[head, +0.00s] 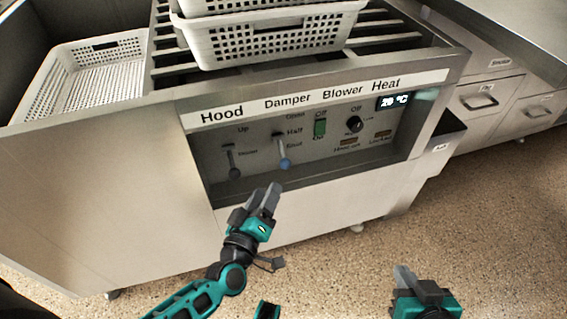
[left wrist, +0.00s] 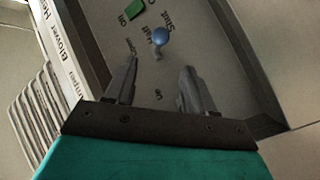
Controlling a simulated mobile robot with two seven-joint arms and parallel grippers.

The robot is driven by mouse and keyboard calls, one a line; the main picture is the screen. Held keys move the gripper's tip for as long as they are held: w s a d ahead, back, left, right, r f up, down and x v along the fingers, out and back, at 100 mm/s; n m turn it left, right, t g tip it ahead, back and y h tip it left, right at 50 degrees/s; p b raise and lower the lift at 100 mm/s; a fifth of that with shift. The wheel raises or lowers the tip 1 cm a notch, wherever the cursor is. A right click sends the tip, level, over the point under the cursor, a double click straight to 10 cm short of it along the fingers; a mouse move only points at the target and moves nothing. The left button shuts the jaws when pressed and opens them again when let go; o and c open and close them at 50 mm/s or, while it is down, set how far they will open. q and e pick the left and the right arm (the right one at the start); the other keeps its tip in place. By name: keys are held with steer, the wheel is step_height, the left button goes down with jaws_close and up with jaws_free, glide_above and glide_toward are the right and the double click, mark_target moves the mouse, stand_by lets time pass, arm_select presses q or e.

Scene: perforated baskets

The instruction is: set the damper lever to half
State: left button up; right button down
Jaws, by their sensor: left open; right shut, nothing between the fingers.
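The damper lever (head: 284,161) has a blue knob and hangs down at the lowest label, which looks like "Shut", under "Half" on the recessed control panel (head: 330,158). In the left wrist view the blue knob (left wrist: 161,37) shows just beyond the fingertips, roughly in line with the gap between them. My left gripper (head: 270,188) is open and empty, in front of and below the lever, apart from it as far as I can tell. My right gripper (head: 404,274) is shut and empty, low at the right over the floor.
A dark-knobbed hood lever (head: 234,172) is left of the damper lever. A green blower switch (head: 320,128) and a black heat dial (head: 355,124) are to its right. The panel has a raised metal frame. White perforated baskets (head: 275,38) stand above.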

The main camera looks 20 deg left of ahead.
mark_target(281, 163)
arm_select(q)
steer(key=w+b, duration=0.1)
steer(key=w, duration=0.3)
steer(key=w+b, duration=0.1)
steer(key=w, duration=0.3)
steer(key=w+b, duration=0.1)
steer(key=w, duration=0.3)
steer(key=shift+w+d, duration=0.2)
steer(key=shift+d, duration=0.1)
arm_select(e)
steer(key=shift+w+a+f, duration=0.15)
steer(key=shift+a+f, duration=0.4)
steer(key=shift+f, duration=0.15)
arm_select(q)
jaws_close()
arm_select(e)
steer(key=shift+d, duration=0.1)
